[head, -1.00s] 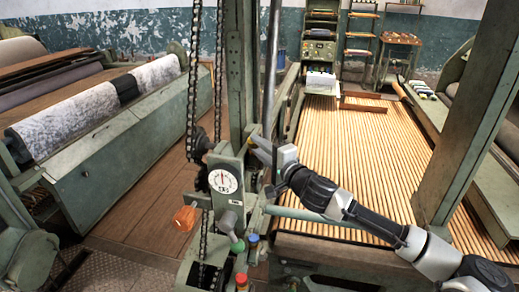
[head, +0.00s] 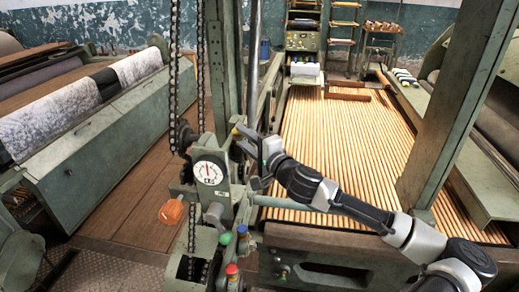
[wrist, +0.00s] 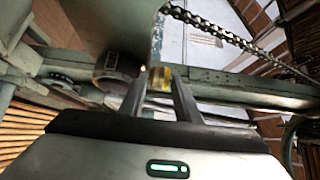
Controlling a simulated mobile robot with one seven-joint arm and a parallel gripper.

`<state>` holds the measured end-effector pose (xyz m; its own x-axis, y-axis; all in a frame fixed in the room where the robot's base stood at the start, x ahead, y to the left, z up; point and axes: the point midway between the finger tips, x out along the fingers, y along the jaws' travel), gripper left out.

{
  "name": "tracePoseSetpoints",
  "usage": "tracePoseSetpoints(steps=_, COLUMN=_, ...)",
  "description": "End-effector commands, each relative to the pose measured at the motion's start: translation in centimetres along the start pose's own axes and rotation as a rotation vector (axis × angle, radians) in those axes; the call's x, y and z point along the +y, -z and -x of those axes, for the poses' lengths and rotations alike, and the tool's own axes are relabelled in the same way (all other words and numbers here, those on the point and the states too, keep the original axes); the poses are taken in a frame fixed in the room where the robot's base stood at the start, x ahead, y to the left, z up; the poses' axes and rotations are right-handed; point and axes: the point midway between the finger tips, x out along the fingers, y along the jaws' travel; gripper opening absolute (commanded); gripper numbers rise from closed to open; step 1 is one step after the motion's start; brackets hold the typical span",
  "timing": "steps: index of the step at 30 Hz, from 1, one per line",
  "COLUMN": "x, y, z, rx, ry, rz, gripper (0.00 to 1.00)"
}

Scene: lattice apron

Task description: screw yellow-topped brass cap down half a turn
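The brass cap with its yellow top (wrist: 159,77) shows between my fingertips in the wrist view. In the head view a small yellow spot (head: 236,131) shows at the machine post, by the tip of my gripper. My gripper (head: 243,141) reaches in from the right, above and right of the white dial. In the wrist view its two dark fingers (wrist: 160,88) stand apart, one on each side of the cap. Whether either finger touches the cap cannot be told. The cap's lower part is partly hidden.
The white dial (head: 208,171), an orange knob (head: 172,212) and green, blue and red knobs (head: 231,270) are close below. A chain (head: 174,75) hangs left of the green post (head: 225,70). The slatted bed (head: 340,135) lies behind my arm.

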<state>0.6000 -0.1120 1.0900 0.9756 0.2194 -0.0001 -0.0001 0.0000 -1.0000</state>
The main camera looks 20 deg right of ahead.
Motion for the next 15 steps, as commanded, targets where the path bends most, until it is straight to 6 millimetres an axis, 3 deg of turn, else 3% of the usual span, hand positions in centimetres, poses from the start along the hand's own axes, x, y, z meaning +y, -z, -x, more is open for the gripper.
tracePoseSetpoints(steps=15, x=0.1, y=0.2, z=11.9, rx=0.007, ry=-0.001, rz=0.003, gripper=0.30)
